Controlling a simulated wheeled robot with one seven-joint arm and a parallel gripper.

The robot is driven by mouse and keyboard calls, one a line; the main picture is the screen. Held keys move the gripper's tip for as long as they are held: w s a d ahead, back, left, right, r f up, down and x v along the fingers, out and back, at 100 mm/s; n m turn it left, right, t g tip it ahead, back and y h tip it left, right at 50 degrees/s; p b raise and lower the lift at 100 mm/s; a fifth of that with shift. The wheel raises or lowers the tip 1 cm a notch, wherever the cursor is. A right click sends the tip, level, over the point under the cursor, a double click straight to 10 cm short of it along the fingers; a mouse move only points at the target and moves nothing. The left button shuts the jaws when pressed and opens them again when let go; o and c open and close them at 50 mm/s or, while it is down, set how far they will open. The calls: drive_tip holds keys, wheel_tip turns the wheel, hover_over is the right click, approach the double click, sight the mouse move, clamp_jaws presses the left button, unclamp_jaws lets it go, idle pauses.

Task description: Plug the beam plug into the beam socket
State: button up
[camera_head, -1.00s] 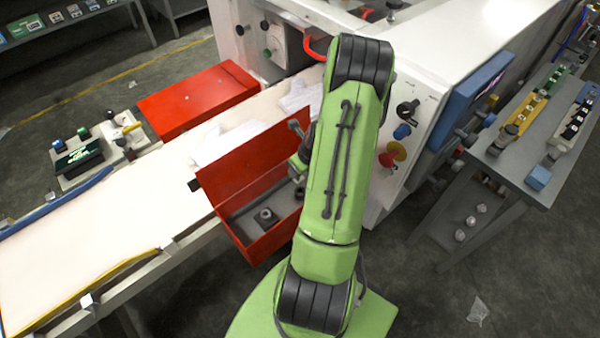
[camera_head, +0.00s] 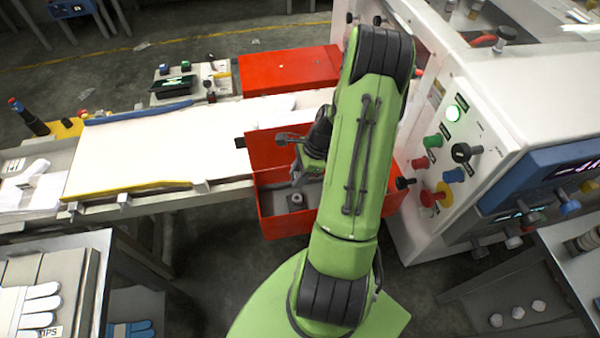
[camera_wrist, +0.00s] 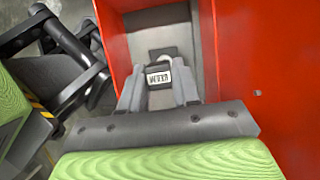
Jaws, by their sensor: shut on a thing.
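My gripper (camera_wrist: 158,88) reaches into the open red box in the wrist view. Its two grey fingers are shut on a small plug (camera_wrist: 158,77) with a white label that appears upside down and seems to read BEAM. Just beyond the plug is a dark square fitting on the grey box floor, probably the beam socket (camera_wrist: 165,53), partly hidden by the plug. I cannot tell whether the two touch. In the head view the gripper (camera_head: 298,176) is over the box, and a dark block with a round top (camera_head: 296,199) shows on the box floor.
The open red box (camera_head: 290,227) has its lid (camera_head: 268,148) raised behind it. A white conveyor (camera_head: 150,150) runs left, with a closed red box (camera_head: 290,70) behind. A white machine panel (camera_head: 450,150) with knobs stands close on the right.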

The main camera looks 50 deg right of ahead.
drive_tip(key=shift+f+b, duration=2.2)
drive_tip(key=shift+f, duration=1.15)
drive_tip(key=shift+f+b, duration=0.7)
drive_tip(key=shift+f, duration=0.3)
drive_tip(key=o, duration=1.1)
drive_tip(key=p+v, duration=0.5)
drive_tip(key=v, duration=1.1)
drive_tip(key=shift+s+d+f, duration=0.1)
drive_tip(key=shift+f, duration=0.05)
